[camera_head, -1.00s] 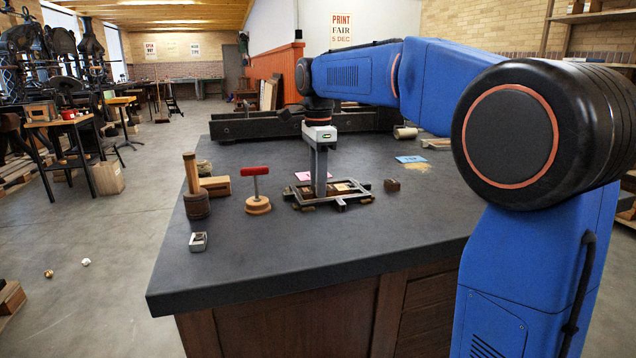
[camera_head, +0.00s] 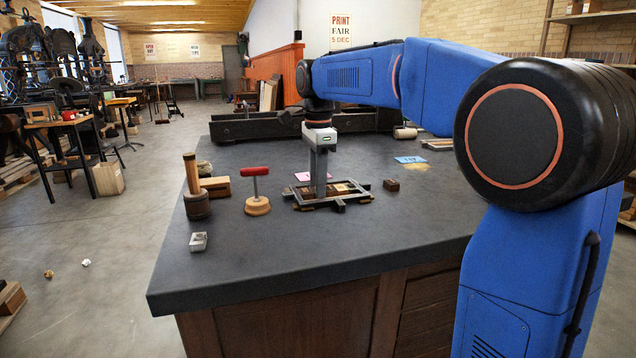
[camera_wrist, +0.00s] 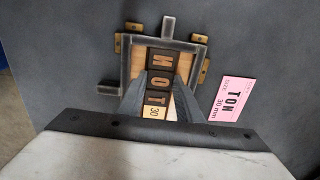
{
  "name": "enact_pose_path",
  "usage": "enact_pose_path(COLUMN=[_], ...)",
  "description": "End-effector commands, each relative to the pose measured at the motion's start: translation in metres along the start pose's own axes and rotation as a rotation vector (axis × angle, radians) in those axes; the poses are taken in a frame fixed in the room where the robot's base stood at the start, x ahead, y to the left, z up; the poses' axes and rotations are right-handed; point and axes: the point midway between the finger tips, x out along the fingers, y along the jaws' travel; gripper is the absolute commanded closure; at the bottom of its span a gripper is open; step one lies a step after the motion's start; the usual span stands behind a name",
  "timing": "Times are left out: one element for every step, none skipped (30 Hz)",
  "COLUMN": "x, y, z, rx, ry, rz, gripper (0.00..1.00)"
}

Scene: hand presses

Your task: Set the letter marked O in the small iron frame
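The small iron frame (camera_head: 341,208) lies on the dark bench top, with wooden pieces in and around it. In the wrist view, the frame (camera_wrist: 168,30) holds a column of dark blocks. From the top these look like N (camera_wrist: 161,62), the block marked O (camera_wrist: 159,80) and T (camera_wrist: 156,97), with a pale block marked 30 (camera_wrist: 153,112) below. My gripper (camera_head: 320,194) points down into the frame. In the wrist view its fingertips (camera_wrist: 160,82) stand close on both sides of the O block. Whether they press on it or stand slightly apart cannot be told.
A pink card (camera_wrist: 232,99) reading TON, 30 mm lies right of the frame in the wrist view. A red-handled tool (camera_head: 257,195), a wooden mallet (camera_head: 195,190) and a small metal piece (camera_head: 198,241) stand left. A small block (camera_head: 391,185) lies right. The front bench is clear.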

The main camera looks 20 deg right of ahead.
Motion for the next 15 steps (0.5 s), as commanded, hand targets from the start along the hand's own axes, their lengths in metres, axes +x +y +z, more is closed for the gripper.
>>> enact_pose_path(x=[0.015, 0.015, 0.015, 0.015, 0.015, 0.015, 0.014, 0.012, 0.009, 0.006, 0.003, -0.002, -0.007, -0.013, -0.021], y=[0.003, 0.003, 0.003, 0.003, 0.003, 0.003, 0.003, 0.003, 0.003, 0.003, 0.003, 0.002, 0.002, 0.002, 0.001], z=[0.000, 0.000, 0.000, 0.000, 0.000, 0.000, 0.000, 0.000, 0.000, 0.000, 0.001, 0.001, 0.001, 0.001, 0.001], rx=[0.000, 0.000, -0.001, -0.001, -0.001, -0.001, -0.001, -0.001, -0.001, -0.001, -0.001, -0.001, -0.001, -0.001, -0.001], ry=[0.003, 0.003, 0.003, 0.003, 0.003, 0.003, 0.003, 0.003, 0.003, 0.003, 0.003, 0.002, 0.002, 0.002, 0.002], rz=[0.034, 0.034, 0.034, 0.034, 0.034, 0.034, 0.034, 0.034, 0.034, 0.034, 0.034, 0.033, 0.032, 0.031, 0.028], gripper=[0.51, 0.51, 0.51, 0.51, 0.51, 0.51, 0.51, 0.51, 0.51, 0.51, 0.51, 0.51, 0.51, 0.51, 0.51])
